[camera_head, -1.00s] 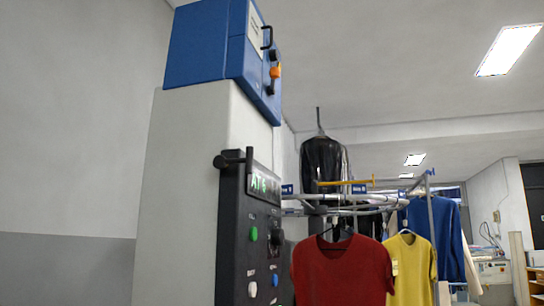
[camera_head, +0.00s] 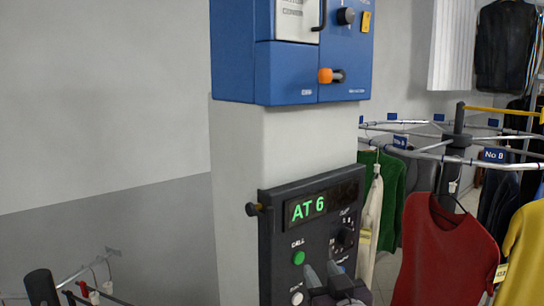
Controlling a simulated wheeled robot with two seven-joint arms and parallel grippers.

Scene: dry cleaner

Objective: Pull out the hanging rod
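A dark control panel (camera_head: 279,262) with a green "AT 6" display is on the front of a pale column. A short dark rod with a brass-coloured end (camera_head: 259,209) sticks out at the panel's upper left corner; it may be the hanging rod, but I cannot be certain.
A blue box (camera_head: 262,72) with an orange-tipped lever (camera_head: 331,76) is above the panel. A red shirt (camera_head: 445,250) and other garments hang from metal rails at the right. A thin metal rail with hooks (camera_head: 92,267) is at the lower left.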

